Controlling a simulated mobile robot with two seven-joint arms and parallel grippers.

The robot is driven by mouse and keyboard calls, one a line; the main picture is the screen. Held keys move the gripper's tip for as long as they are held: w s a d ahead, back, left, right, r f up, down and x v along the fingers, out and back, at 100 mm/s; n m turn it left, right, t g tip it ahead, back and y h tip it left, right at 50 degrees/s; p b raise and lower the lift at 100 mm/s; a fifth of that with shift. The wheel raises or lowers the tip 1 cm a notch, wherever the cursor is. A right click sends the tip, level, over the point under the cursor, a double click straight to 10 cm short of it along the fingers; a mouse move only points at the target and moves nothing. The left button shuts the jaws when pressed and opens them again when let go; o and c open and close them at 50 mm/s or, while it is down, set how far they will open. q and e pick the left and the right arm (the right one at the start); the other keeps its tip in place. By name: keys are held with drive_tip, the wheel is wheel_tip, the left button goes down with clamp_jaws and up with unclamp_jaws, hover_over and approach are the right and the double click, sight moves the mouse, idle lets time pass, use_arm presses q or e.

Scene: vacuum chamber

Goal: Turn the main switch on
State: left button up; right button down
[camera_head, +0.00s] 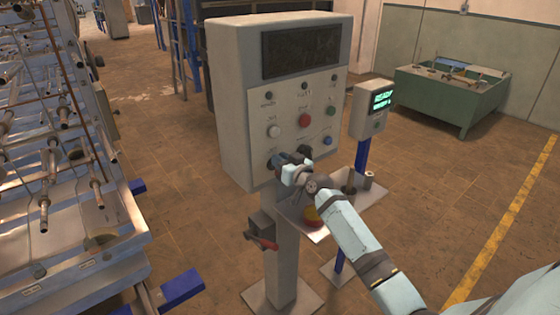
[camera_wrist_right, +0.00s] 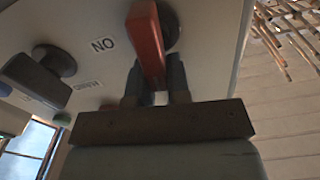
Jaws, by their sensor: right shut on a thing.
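The main switch is a red handle (camera_wrist_right: 147,40) on the light grey panel of the control box (camera_head: 232,110). In the right wrist view a label reading "ON", seen upside down, lies left of the handle. My right gripper (camera_wrist_right: 155,80) is shut on the red handle, with one dark finger on each side of it. In the head view my right gripper (camera_head: 283,163) is at the lower left of the panel front and hides the handle. My left gripper is not in view.
A black knob (camera_wrist_right: 55,62) sits beside the switch. Several coloured buttons, including a red one (camera_head: 304,120), are above. A small screen box (camera_head: 370,110) reading "READY" stands to the right. A metal rack (camera_head: 60,170) fills the left. A green bench (camera_head: 450,95) stands behind right.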

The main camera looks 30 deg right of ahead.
drive_tip(key=shift+w+d+f+m+p, duration=0.1)
drive_tip(key=shift+d+f+m, duration=0.4)
drive_tip(key=shift+m, duration=2.25)
drive_tip(key=shift+s+d+f+m+p, duration=0.15)
drive_tip(key=shift+d+f+m, duration=0.25)
drive_tip(key=shift+m, duration=2.4)
drive_tip(key=shift+w+d+f+m+p, duration=0.15)
drive_tip(key=shift+d+f+m, duration=0.35)
drive_tip(key=shift+m, duration=2.25)
drive_tip(key=shift+a+f, duration=0.1)
drive_tip(key=c, duration=1.1)
unclamp_jaws()
